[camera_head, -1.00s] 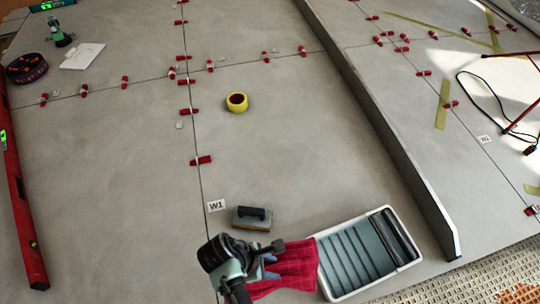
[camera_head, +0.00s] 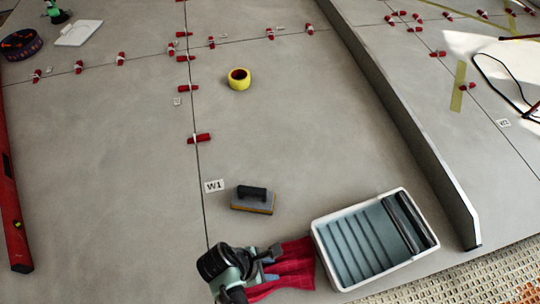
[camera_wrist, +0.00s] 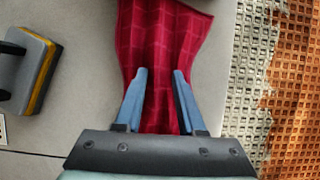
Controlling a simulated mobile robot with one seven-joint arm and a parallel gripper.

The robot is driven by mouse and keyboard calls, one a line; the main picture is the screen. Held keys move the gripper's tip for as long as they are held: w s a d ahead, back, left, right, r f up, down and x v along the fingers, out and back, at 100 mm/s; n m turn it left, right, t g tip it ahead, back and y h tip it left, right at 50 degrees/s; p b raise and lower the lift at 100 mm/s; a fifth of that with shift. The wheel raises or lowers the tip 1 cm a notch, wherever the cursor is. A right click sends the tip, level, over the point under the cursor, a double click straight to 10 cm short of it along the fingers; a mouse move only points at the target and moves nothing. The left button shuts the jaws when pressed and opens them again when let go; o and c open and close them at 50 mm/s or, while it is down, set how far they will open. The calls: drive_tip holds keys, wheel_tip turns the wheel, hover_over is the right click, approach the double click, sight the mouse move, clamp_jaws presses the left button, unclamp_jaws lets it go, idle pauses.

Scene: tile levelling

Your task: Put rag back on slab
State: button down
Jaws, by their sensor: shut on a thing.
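The red rag (camera_head: 290,265) hangs from or lies under my gripper (camera_head: 268,268) at the near edge of the grey slab (camera_head: 290,135). In the wrist view the red checked rag (camera_wrist: 160,50) runs between and beyond the blue fingers of my gripper (camera_wrist: 160,75). The fingers stand a little apart with cloth between them, and my gripper is shut on the rag. The rag's far end is beside the left wall of the tray. Whether its lower side touches the slab is unclear.
A white-rimmed grey tray (camera_head: 330,262) stands right of the rag. A grout float (camera_head: 253,199) lies behind my gripper, left in the wrist view (camera_wrist: 35,68). A yellow tape roll (camera_head: 239,79), red clips and a long wall (camera_head: 400,105) stand farther off. The middle slab is clear.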

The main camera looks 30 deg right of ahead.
wheel_tip(320, 180, down, 2)
drive_tip(key=shift+f+b, duration=0.1)
drive_tip(key=shift+b, duration=0.45)
drive_tip(key=c, duration=0.5)
unclamp_jaws()
drive_tip(key=p+v, duration=0.8)
drive_tip(key=v, duration=0.3)
drive_tip(key=shift+r, duration=0.25)
drive_tip(key=shift+w+a+r+p, duration=0.1)
drive_tip(key=shift+a+r+p, duration=0.15)
drive_tip(key=shift+r+p, duration=0.15)
